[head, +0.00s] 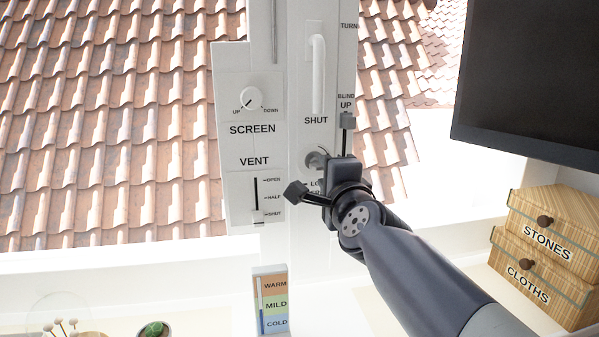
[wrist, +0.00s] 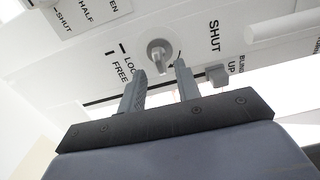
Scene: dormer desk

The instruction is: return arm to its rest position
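My gripper (head: 328,180) is in front of the white window post in the head view, at the height of a round lock knob (head: 315,159). In the wrist view my gripper (wrist: 160,69) has its two fingers apart with nothing between them. The lock knob (wrist: 159,53) shows just beyond the fingertips, beside the words LOCK and FREE. I cannot tell how much clearance there is. My arm (head: 425,275) reaches up from the lower right and partly hides the lock labels in the head view.
A blind slider (head: 347,121) marked UP and a white handle (head: 317,75) marked SHUT are close by. The screen dial (head: 252,98) and vent slider (head: 257,215) are to the left. Boxes (head: 545,240) and a dark monitor (head: 530,75) stand right. A cactus (head: 154,330) is low left.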

